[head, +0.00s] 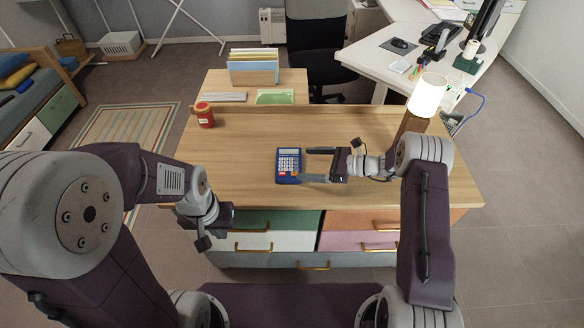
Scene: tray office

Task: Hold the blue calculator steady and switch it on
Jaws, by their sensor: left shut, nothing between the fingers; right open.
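The blue calculator (289,164) lies flat on the wooden desk, its keys and display facing up. My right gripper (303,164) is open and comes in from the right. Its two fingers point left, the upper one near the calculator's right edge and the lower one at its lower right corner. I cannot tell whether they touch it. My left gripper (232,216) is shut and empty at the desk's front edge, left of and nearer than the calculator.
A red jar (205,115) stands at the desk's left. A lit lamp (426,95) stands at the back right. A file holder (253,68), a keyboard (223,97) and a green sheet (275,97) are at the back. The desk left of the calculator is clear.

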